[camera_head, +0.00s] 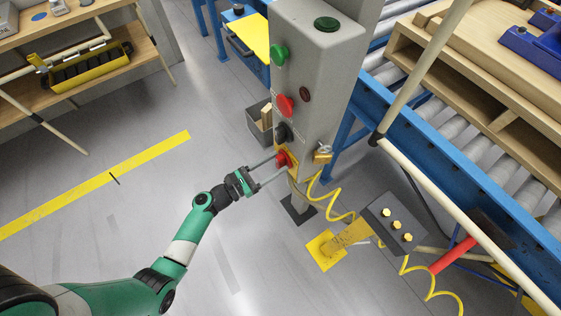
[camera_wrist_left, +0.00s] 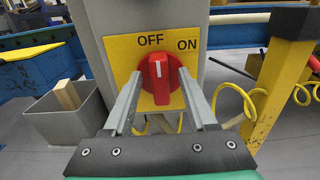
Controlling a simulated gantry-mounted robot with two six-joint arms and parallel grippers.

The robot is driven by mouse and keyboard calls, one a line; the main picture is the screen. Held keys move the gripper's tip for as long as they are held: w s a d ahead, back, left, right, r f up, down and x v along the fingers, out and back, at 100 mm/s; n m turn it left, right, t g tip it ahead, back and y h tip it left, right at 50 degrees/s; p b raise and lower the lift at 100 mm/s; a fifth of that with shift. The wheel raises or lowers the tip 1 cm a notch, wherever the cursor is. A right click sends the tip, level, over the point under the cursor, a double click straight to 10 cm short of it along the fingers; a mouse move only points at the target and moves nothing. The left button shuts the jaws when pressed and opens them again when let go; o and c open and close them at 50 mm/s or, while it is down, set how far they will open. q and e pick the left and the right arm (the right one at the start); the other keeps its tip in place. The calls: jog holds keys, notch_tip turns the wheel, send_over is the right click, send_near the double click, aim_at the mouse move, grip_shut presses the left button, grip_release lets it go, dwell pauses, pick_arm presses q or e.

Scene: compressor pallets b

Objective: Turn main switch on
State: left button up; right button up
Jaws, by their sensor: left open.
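The main switch is a red rotary knob (camera_wrist_left: 157,88) on a yellow plate (camera_wrist_left: 119,46) marked OFF and ON, fixed to a grey control column (camera_head: 310,85). Its white mark points up toward OFF. In the head view the red knob (camera_head: 284,157) shows low on the column. My left gripper (camera_head: 278,164) reaches it from the left. It is open, with one finger on each side of the knob in the left wrist view (camera_wrist_left: 160,78). I cannot tell whether either finger touches it. My right gripper is not in view.
Green (camera_head: 279,54), red (camera_head: 286,105) and black (camera_head: 283,132) controls sit above the switch. A padlock (camera_head: 322,154) hangs beside it. A yellow coiled cable (camera_head: 335,212) runs below. A grey bin (camera_wrist_left: 70,114) stands left behind the column. A blue conveyor frame (camera_head: 440,155) lies right.

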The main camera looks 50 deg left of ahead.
pick_arm(q)
jog(key=shift+s, duration=0.15)
jog(key=shift+c, duration=0.4)
grip_shut()
jog(key=shift+m, duration=0.3)
jog(key=shift+f+m+b, duration=0.15)
jog(key=shift+m+b, duration=0.6)
jog(key=shift+m, duration=0.25)
jog(key=m+b, duration=0.2)
jog(key=m, duration=0.2)
jog(key=shift+d, duration=0.15)
jog(key=m+b, duration=0.2)
jog(key=m, duration=0.2)
jog(key=shift+d+f+m+b, duration=0.1)
jog(key=shift+f+m+b, duration=0.05)
jog(key=shift+m+b, duration=0.85)
jog(key=shift+m, duration=0.6)
